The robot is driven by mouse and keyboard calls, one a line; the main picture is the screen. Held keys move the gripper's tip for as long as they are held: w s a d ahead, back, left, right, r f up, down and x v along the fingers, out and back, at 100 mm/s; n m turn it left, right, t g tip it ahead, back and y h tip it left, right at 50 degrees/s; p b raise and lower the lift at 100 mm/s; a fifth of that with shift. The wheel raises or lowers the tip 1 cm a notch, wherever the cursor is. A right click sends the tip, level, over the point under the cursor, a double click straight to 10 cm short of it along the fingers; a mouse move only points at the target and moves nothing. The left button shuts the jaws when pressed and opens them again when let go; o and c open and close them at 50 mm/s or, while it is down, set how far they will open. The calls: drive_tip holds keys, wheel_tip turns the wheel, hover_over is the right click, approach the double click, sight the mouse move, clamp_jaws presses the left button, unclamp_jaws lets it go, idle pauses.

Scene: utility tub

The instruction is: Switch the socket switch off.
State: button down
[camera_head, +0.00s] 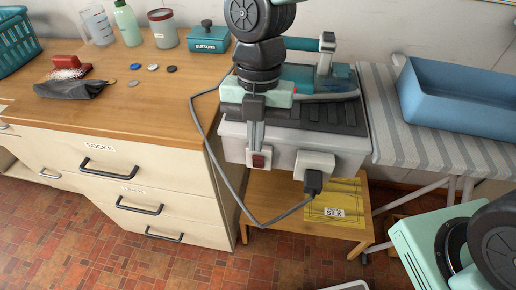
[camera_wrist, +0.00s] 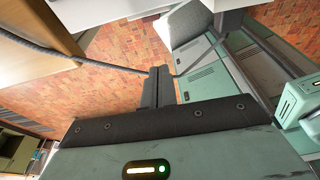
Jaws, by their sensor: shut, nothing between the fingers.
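The socket switch (camera_head: 259,160) is a white box with a dark red rocker, on the front of a grey block below the ironing station. My gripper (camera_head: 257,149) points down in front of it, fingers together and empty, with the tips just at or above the red rocker. I cannot tell whether they touch it. The fingers partly hide the switch box. Beside it on the right is a white socket (camera_head: 313,163) with a black plug (camera_head: 313,183) in it. In the wrist view my gripper's shut fingers (camera_wrist: 159,72) show, but the rocker cannot be made out. The rocker's position is unclear.
A grey cable (camera_head: 225,172) loops from the plug up to the left. A wooden drawer unit (camera_head: 150,185) stands left, with jars and buttons on top. A low stool (camera_head: 262,207) holds a yellow silk packet (camera_head: 342,205). A blue tub (camera_head: 460,95) sits on the striped board, right.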

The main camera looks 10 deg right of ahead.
sight(258, 157)
drive_tip(key=f, duration=0.6)
drive_tip(key=w+f+b, duration=0.1)
drive_tip(key=f, duration=0.2)
drive_tip(key=shift+d, duration=0.2)
drive_tip(key=shift+w+d+r, duration=0.1)
drive_tip(key=shift+w+d, duration=0.05)
drive_tip(key=shift+w, duration=0.25)
drive_tip(key=shift+w+d+r+p, duration=0.1)
drive_tip(key=shift+w+p, duration=0.25)
drive_tip(key=shift+p, duration=0.25)
drive_tip(key=shift+s, duration=0.15)
drive_tip(key=shift+s+a+f, duration=0.3)
drive_tip(key=shift+s+f, duration=0.1)
drive_tip(key=shift+s, duration=0.2)
